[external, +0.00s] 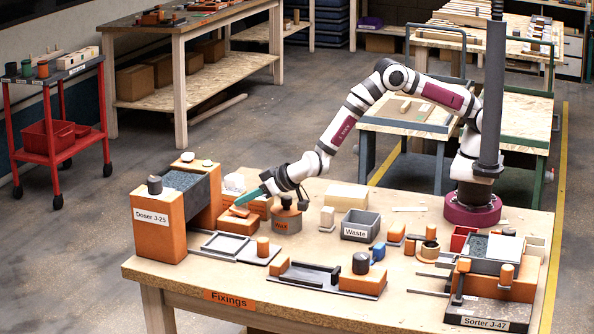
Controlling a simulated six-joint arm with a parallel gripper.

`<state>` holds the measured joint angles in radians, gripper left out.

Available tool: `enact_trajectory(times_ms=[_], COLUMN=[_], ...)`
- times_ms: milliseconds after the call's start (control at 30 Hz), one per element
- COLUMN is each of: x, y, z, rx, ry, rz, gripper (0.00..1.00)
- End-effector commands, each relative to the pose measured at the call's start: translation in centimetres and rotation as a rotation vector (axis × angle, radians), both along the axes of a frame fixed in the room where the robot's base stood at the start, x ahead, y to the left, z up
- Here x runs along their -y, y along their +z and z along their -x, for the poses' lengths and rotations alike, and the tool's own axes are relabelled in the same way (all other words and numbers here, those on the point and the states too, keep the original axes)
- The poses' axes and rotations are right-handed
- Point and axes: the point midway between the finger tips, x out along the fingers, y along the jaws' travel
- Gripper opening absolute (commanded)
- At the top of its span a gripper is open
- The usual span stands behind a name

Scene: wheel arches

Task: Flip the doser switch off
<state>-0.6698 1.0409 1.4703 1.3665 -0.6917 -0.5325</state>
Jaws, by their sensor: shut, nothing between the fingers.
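The doser (158,235), an orange unit labelled "Doser J-25", stands at the left end of the table with a grey granule-filled hopper (184,180). Beside its right side is an orange block with a small orange piece (240,211) on top, which looks like a switch. My gripper (238,203) reaches in from the right, pointing down and left, with its teal fingers shut and empty. The fingertips are at or just above this orange piece; I cannot tell whether they touch. The switch's position is too small to read.
A grey "Waste" bin (360,226) is at mid-table. The "Sorter J-47" unit (490,290) is at the right front.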

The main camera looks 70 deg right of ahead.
Motion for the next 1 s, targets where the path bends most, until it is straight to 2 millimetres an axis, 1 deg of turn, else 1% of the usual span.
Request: enact_trajectory(times_ms=[333,467,767,1000], x=[0.0,0.1,0.0,0.0], y=[-0.2,-0.9,-0.7,-0.3], z=[-0.1,-0.7,-0.8,-1.8], rx=[0.001,0.0,0.0,0.002], ry=[0.0,-0.001,-0.001,-0.001], rz=[0.0,0.001,-0.001,-0.001], gripper=[0.0,0.0,0.0,0.0])
